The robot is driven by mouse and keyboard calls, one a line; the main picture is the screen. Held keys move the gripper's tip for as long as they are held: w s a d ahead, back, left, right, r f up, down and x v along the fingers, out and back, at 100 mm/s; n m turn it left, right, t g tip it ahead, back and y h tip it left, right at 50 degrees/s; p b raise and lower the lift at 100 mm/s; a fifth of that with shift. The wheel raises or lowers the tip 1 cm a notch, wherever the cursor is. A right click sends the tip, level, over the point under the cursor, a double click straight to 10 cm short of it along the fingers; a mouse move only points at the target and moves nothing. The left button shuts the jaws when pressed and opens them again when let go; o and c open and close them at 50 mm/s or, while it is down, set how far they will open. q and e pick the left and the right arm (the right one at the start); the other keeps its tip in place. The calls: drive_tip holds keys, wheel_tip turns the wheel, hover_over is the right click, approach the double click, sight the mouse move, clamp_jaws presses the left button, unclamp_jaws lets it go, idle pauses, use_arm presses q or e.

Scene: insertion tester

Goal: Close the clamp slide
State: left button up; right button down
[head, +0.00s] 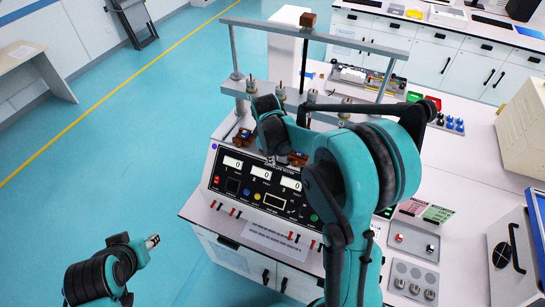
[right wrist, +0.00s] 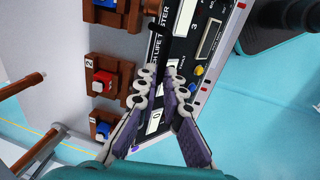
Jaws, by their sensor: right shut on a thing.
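The tester (head: 262,190) has a sloping front panel with lit displays. Behind its panel stand small brown clamp stations, a left one (head: 242,136) and a right one (head: 298,158). In the right wrist view, station 2 (right wrist: 103,82) holds a red block and station 1 (right wrist: 103,130) a blue block. My right gripper (right wrist: 160,78) is beside these stations, next to the panel, with its fingers close together on a narrow dark handle (right wrist: 160,45). Which clamp slide that handle belongs to is hidden. My left gripper (head: 152,241) is apart from the tester, over the floor; its jaw opening is unclear.
A metal frame (head: 310,34) with posts stands over the tester. My right arm covers its right part. To the right on the bench are a button tray (head: 412,283) and a blue-edged box (head: 515,255).

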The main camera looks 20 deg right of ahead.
drive_tip(key=w+d+b, duration=0.1)
drive_tip(key=w+d, duration=0.4)
drive_tip(key=shift+w+d, duration=0.25)
drive_tip(key=shift+d, duration=0.05)
drive_tip(key=shift+r, duration=0.1)
drive_tip(key=c, duration=1.7)
unclamp_jaws()
drive_tip(key=shift+o, duration=0.3)
drive_tip(key=shift+w+d, duration=0.2)
drive_tip(key=shift+s+a+r, duration=0.15)
drive_tip(key=shift+r, duration=0.15)
wheel_tip(320, 180, up, 11)
drive_tip(key=s+a, duration=0.1)
drive_tip(key=shift+s+a+f, duration=0.1)
